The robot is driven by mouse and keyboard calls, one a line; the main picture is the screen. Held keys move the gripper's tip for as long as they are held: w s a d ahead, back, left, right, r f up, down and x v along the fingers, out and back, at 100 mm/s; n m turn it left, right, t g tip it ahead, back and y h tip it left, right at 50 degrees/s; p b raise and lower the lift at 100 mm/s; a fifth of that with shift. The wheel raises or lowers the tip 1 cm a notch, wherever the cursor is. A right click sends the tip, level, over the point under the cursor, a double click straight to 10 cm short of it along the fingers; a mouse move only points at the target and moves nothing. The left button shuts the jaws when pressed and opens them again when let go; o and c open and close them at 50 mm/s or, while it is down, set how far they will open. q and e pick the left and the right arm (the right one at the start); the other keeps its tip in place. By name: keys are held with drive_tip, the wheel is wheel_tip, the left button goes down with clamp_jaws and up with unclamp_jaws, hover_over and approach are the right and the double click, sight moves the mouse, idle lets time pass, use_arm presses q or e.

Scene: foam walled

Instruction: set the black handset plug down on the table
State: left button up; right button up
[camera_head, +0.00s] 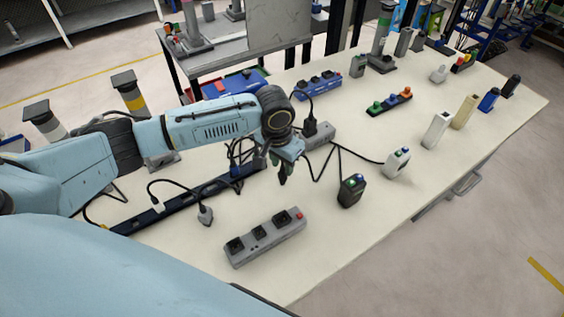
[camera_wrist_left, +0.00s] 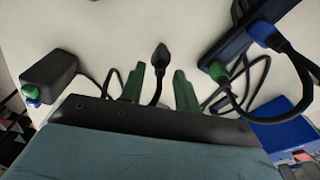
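The black handset plug (camera_wrist_left: 160,57) shows in the left wrist view just past my left gripper's green fingertips (camera_wrist_left: 160,72). Its cord runs back between the fingers. Pale tabletop shows on both sides of the plug and cord, so the fingers stand apart from it. In the head view my left gripper (camera_head: 282,164) is low over the table (camera_head: 335,245), with a dark tip below it. I cannot tell for certain whether the plug touches the table. The black handset (camera_head: 350,191) stands to the right; it also shows in the left wrist view (camera_wrist_left: 48,80). My right gripper is not in view.
A grey power strip (camera_head: 265,237) lies in front of the gripper. A dark strip (camera_head: 190,197) with cords lies to the left. Another grey strip (camera_head: 318,137) is behind. A white handset (camera_head: 397,162) stands to the right. The table's front right is clear.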

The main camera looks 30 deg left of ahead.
use_arm(q)
wheel_tip(320, 180, up, 12)
drive_tip(key=s+p, duration=0.1)
drive_tip(key=p, duration=0.1)
drive_tip(key=shift+s+a, duration=0.2)
